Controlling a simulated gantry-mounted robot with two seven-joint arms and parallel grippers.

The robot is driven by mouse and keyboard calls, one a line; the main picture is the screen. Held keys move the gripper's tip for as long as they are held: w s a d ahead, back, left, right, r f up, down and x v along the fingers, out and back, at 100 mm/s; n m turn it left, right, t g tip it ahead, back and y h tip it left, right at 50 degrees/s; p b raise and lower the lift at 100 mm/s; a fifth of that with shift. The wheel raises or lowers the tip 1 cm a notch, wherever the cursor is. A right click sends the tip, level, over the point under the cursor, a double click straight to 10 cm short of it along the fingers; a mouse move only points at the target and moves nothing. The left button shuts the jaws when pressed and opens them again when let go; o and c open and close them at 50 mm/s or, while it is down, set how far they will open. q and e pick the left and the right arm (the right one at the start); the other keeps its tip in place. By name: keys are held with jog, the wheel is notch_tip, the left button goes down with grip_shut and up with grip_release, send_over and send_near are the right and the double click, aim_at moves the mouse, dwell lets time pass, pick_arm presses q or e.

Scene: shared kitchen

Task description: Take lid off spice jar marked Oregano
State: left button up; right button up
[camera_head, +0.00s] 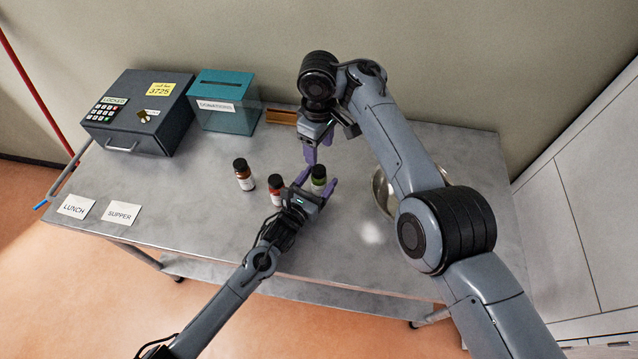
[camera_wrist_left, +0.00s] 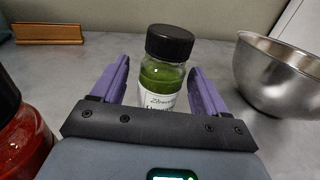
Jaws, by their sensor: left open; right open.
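A small glass jar of green contents (camera_head: 319,184) with a black lid (camera_head: 319,171) stands upright on the metal table. In the left wrist view the jar (camera_wrist_left: 162,78) has its lid (camera_wrist_left: 170,42) on, and its label is too small to read surely. My left gripper (camera_head: 315,183) is open, with its purple fingers on either side of the jar and gaps visible. My right gripper (camera_head: 318,148) is open and empty, pointing down just behind the jar. A red-filled jar (camera_head: 276,192) and a brown-red jar (camera_head: 244,177) stand to the left, both black-lidded.
A steel bowl (camera_wrist_left: 280,75) stands right of the green jar, partly hidden by my right arm in the head view. A grey keypad safe (camera_head: 150,103), a teal donations box (camera_head: 228,118) and a wooden holder (camera_head: 283,117) stand behind. LUNCH and SUPPER cards (camera_head: 122,212) lie front left.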

pick_arm(q)
jog(key=shift+x, duration=1)
grip_shut()
